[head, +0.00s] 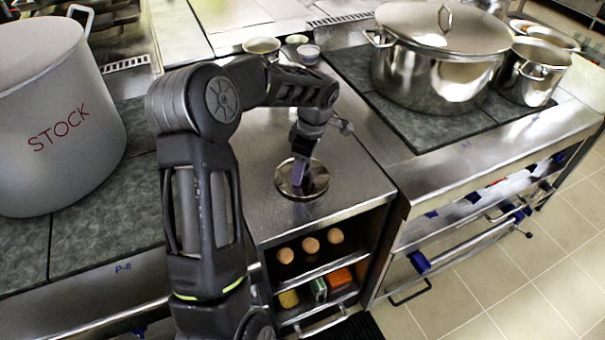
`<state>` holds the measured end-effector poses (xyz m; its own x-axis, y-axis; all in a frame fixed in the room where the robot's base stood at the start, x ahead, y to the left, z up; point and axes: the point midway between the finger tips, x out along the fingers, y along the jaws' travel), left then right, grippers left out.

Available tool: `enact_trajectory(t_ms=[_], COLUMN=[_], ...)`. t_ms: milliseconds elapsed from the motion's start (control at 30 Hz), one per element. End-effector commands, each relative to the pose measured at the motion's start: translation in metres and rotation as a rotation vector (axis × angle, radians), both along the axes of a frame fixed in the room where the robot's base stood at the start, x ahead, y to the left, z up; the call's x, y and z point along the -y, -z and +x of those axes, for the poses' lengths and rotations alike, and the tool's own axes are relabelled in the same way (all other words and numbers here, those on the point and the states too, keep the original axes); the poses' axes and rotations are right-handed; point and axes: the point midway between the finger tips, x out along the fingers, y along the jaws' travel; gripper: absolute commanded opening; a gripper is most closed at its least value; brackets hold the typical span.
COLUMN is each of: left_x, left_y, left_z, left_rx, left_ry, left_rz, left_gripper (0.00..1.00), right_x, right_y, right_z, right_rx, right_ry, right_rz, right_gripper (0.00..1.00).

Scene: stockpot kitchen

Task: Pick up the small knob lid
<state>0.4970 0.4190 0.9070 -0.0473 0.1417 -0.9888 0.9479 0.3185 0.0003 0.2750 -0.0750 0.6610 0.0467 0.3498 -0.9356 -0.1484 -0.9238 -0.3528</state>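The small knob lid (287,187) is a round, shiny metal disc. It lies flat on the steel counter between the two cooking blocks, near the counter's front edge. My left gripper (300,178) points down over the middle of the lid, with its fingertips at or just above the place of the knob. The fingers hide the knob, so I cannot tell whether they are open or shut on it. My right gripper is not in view.
A large stock pot (62,120) stands on the left. A big lidded pot (430,75) and a smaller pot (530,75) stand on the right hob. Small bowls (262,46) sit behind my arm. Eggs (310,245) lie on the shelf below the counter.

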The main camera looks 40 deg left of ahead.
Motion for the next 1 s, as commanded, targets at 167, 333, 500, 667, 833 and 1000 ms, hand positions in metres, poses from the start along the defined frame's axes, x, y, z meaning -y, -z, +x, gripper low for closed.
enact_trajectory(t_ms=[167,333,500,667,833,1000], left_x=[-0.0001,-0.0001,0.0000,-0.0001,0.0000,0.0000], left_y=[-0.0002,-0.0003,-0.0004,-0.0004,-0.0004,-0.0004], left_z=[0.0000,0.0000,0.0000,0.0000,0.0000,0.0000], left_rx=[0.000,0.000,0.000,0.000,0.000,0.000], left_ry=[0.000,0.000,0.000,0.000,0.000,0.000], left_rz=[0.000,0.000,0.000,0.000,0.000,0.000], left_gripper=[0.60,0.60,0.54,0.40,0.27,0.13], right_x=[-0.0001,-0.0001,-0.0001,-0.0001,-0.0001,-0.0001], right_y=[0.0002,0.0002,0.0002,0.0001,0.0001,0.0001], right_z=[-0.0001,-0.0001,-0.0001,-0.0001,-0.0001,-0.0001], right_rx=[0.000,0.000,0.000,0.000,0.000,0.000], right_ry=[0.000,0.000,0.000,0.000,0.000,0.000], right_rz=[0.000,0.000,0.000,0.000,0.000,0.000], right_gripper=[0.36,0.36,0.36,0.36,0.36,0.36])
